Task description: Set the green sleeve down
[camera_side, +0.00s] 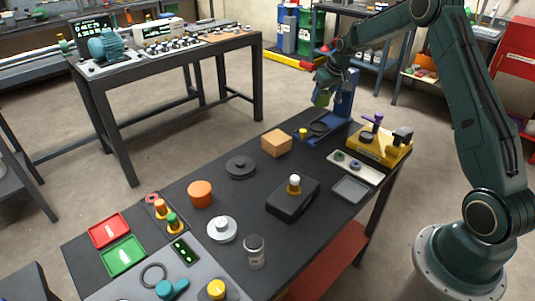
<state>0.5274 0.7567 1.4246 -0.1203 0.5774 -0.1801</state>
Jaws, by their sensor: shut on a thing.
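The green sleeve (321,98) is small in view at the far end of the dark workbench. My gripper (323,88) is shut on it and holds it in the air, tilted, just left of a blue stand (345,92). The fingers partly hide the sleeve. The blue stand has a flat base on the bench, with a dark round part on it and a small yellow piece (303,133) beside it.
A yellow fixture (396,152) with a purple-topped part stands to the right. In front lie a pale plate (371,174) with rings and a grey tray (351,190). A tan block (276,143), a black disc (240,168) and a black box (292,203) occupy the bench middle.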

